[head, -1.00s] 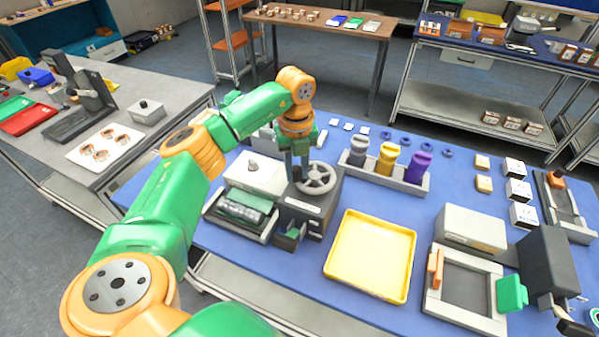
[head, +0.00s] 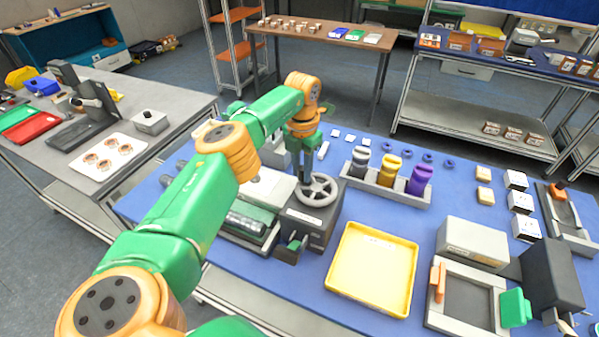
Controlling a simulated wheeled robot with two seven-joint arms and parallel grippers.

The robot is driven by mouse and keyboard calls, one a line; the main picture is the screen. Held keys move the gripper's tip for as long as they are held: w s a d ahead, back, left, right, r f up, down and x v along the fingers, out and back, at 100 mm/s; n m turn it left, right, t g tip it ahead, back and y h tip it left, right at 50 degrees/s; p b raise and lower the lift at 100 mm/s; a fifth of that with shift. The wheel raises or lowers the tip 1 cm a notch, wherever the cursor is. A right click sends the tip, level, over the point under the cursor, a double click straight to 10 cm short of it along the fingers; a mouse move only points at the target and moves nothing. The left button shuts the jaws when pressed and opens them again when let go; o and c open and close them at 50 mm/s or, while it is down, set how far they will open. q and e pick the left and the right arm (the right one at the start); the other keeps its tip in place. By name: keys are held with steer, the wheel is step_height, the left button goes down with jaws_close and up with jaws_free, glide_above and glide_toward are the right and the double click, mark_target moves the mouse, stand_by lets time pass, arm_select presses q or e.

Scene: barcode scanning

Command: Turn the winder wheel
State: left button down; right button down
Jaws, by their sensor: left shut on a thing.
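The winder wheel (head: 319,190) is a grey spoked handwheel lying flat on top of a dark box-shaped winder (head: 309,222). My left gripper (head: 303,182) points down at the far left part of the wheel's rim. Its dark fingers are shut on the wheel there. The fingertips and the exact grip point are partly hidden, so I cannot tell whether they hold the rim or a knob. My right gripper is not in view.
A yellow tray (head: 372,268) lies right of the winder. A grey rack (head: 404,193) with grey, yellow and purple bottles stands behind it. A roller unit (head: 246,222) adjoins the winder on the left. A grey machine (head: 472,243) stands farther right on the blue table.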

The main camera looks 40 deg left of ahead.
arm_select(q)
steer(key=shift+w+m, duration=0.4)
steer(key=shift+m, duration=0.6)
steer(key=c, duration=0.9)
jaws_free()
steer(key=shift+w, duration=0.1)
steer(key=shift+c, duration=0.2)
steer(key=shift+r, duration=0.1)
